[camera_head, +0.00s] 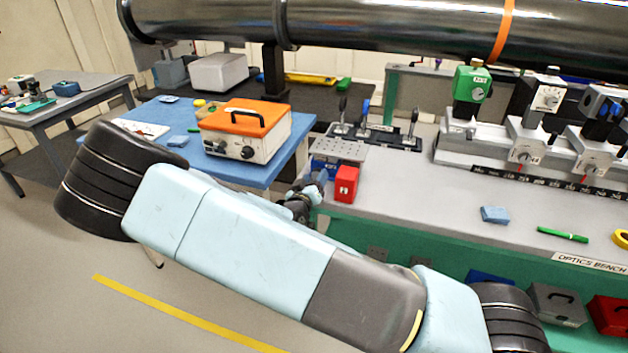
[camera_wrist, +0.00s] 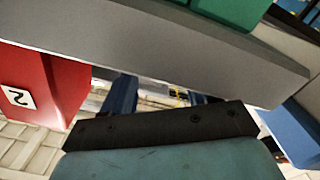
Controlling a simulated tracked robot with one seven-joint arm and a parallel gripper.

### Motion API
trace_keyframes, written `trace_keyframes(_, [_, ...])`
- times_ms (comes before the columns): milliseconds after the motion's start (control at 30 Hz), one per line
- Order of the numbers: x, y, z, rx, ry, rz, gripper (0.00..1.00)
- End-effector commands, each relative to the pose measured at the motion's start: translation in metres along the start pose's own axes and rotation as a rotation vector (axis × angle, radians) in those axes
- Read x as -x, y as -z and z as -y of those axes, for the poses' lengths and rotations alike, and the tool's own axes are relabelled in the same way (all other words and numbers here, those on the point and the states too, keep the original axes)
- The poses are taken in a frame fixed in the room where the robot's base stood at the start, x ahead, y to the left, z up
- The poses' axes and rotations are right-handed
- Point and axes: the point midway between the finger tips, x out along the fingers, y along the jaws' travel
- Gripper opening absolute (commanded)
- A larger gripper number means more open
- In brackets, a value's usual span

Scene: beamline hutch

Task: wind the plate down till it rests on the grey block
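A grey perforated plate (camera_head: 342,150) lies level on a blue jack-like stand (camera_head: 325,167) at the bench's near left corner in the head view. A red block (camera_head: 346,184) stands in front of it. My gripper (camera_head: 318,179) is small and partly hidden by my arm, at the stand's near side, left of the red block. In the wrist view its two blue fingers (camera_wrist: 160,92) are spaced apart. Their tips pass behind a wide grey slab edge (camera_wrist: 170,50), so their contact is hidden. A red face marked 2 (camera_wrist: 50,88) is at left. I cannot pick out the grey block.
An orange-topped instrument (camera_head: 245,130) sits on the blue table (camera_head: 285,165) to the left. Green and black stages (camera_head: 470,90) stand on a rail at right. A blue sponge (camera_head: 495,214) and green pen (camera_head: 562,235) lie on the bench. A large pipe (camera_head: 400,30) runs overhead.

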Motion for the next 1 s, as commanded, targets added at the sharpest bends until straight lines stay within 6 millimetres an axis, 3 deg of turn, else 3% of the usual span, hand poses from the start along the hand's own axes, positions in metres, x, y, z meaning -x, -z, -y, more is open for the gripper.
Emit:
trace_keyframes(467, [0.009,-0.001,0.001,0.001,0.003,0.001,0.68])
trace_keyframes(1000, [0.107,-0.001,0.001,0.000,0.004,0.001,0.68])
